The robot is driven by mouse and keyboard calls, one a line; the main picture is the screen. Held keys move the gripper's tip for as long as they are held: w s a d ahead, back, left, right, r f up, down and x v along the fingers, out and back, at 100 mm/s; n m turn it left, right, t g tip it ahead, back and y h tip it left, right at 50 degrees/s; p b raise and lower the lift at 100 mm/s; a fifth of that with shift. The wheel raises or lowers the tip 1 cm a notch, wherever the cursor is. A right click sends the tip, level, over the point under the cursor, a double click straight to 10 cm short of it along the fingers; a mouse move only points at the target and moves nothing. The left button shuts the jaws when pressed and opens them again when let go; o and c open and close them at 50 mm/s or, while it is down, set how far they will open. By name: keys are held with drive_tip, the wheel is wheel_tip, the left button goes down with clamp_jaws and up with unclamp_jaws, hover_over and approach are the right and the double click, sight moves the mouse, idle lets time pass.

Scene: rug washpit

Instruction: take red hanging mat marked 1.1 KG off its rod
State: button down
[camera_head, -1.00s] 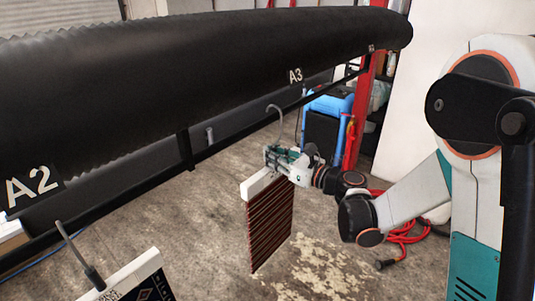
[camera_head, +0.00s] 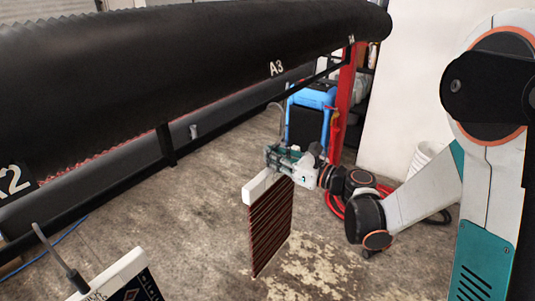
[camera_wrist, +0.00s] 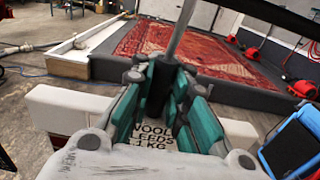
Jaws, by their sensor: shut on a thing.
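The red mat (camera_head: 271,228) hangs upright, dark red with black stripes, below a white header bar (camera_head: 258,187). In the wrist view the header's label (camera_wrist: 155,136) reads partly "WOOL", "LEEDS" and "1 KG"; the gripper hides the rest. My gripper (camera_head: 287,158) is just above the header. In the wrist view my gripper (camera_wrist: 160,92) is shut around the dark sleeve of the mat's hanger (camera_wrist: 178,32). The hook's curved top (camera_head: 275,106) shows close to the dark rod (camera_head: 215,146); I cannot tell whether they touch.
A second hanging mat (camera_head: 128,270) with a white header is at lower left. A large black roll (camera_head: 190,75) marked A2 and A3 runs above the rod. A blue machine (camera_head: 312,97) and red post (camera_head: 343,100) stand behind. A red patterned rug (camera_wrist: 205,52) lies beyond.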

drive_tip(key=v, duration=0.6)
drive_tip(key=shift+b, duration=0.3)
idle(0.5)
